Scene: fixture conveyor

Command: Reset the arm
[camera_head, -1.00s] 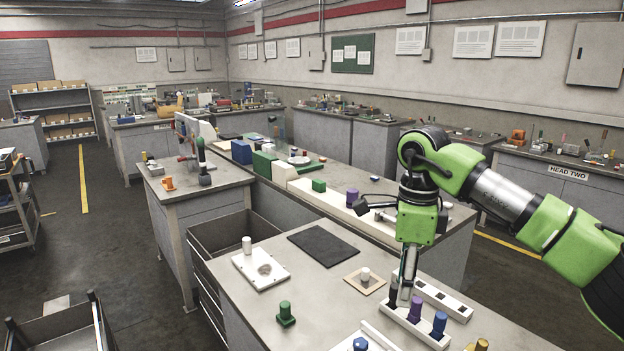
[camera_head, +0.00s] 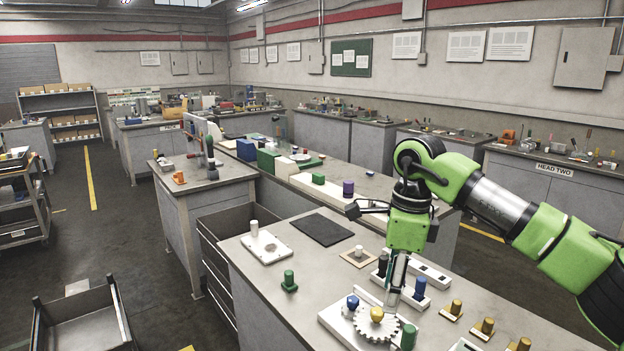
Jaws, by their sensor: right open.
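My right arm (camera_head: 520,215) comes in from the right, with a green and black wrist. My right gripper (camera_head: 394,296) points down over the near worktable (camera_head: 285,325), its fingers in front of the white peg rack. It appears empty, with nothing seen between the fingers. A black peg (camera_head: 383,262) and a blue peg (camera_head: 419,287) stand in the rack on either side of the gripper; the part between is hidden. A white gear (camera_head: 362,329) with a yellow knob (camera_head: 377,314) lies just below the fingertips in the picture. My left gripper is not in view.
A blue knob (camera_head: 352,302) and a green peg (camera_head: 408,337) stand close by the gear. Several brass pegs (camera_head: 487,327) stand to the right. A green peg (camera_head: 289,281), white plate (camera_head: 266,248) and black mat (camera_head: 322,230) lie left. A conveyor strip (camera_head: 375,214) runs behind.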

